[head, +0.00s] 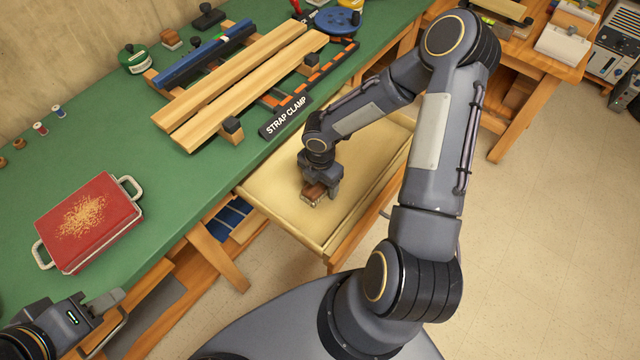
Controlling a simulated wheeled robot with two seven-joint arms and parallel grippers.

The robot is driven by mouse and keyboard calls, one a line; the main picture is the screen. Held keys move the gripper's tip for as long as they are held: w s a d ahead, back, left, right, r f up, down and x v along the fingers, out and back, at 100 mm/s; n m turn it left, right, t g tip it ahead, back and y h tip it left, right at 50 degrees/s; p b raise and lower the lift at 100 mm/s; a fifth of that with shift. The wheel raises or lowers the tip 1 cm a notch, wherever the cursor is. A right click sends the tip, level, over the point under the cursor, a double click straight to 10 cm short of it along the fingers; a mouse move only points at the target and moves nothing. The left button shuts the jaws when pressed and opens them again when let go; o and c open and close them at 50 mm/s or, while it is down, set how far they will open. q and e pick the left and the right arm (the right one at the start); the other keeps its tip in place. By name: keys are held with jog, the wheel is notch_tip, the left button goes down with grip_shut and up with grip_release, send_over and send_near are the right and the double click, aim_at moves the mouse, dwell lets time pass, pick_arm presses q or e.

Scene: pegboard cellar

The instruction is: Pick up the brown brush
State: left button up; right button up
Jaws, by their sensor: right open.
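The brown brush (311,195) lies in the open pale wooden drawer (265,199) under the green bench. My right gripper (318,193) is inside the drawer, pointing down directly over the brush. Its jaws are open, with fingers close to the brush; the gripper hides part of it, and I cannot tell whether they touch. My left gripper (108,302) is at the lower left by the bench's front edge, away from the drawer. Its jaw opening cannot be made out.
A red case (115,222) with sawdust on its lid sits on the green bench (95,155). Wooden boards (235,85) and a "STRAP CLAMP" label (286,117) lie behind the drawer. The drawer's walls surround my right gripper. Open floor (540,240) is at right.

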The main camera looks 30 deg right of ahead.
jog(key=c, duration=1.1)
jog(key=shift+r, duration=0.1)
jog(key=shift+r, duration=0.2)
jog(key=r, duration=0.3)
jog(key=shift+s+r, duration=0.1)
jog(key=shift+s, duration=0.1)
jog(key=s+a+r+p, duration=0.1)
jog(key=s+a+r, duration=0.1)
jog(key=s+r, duration=0.7)
jog(key=shift+s+a+p, duration=0.2)
jog(key=shift+s+p, duration=0.2)
jog(key=shift+s, duration=1.85)
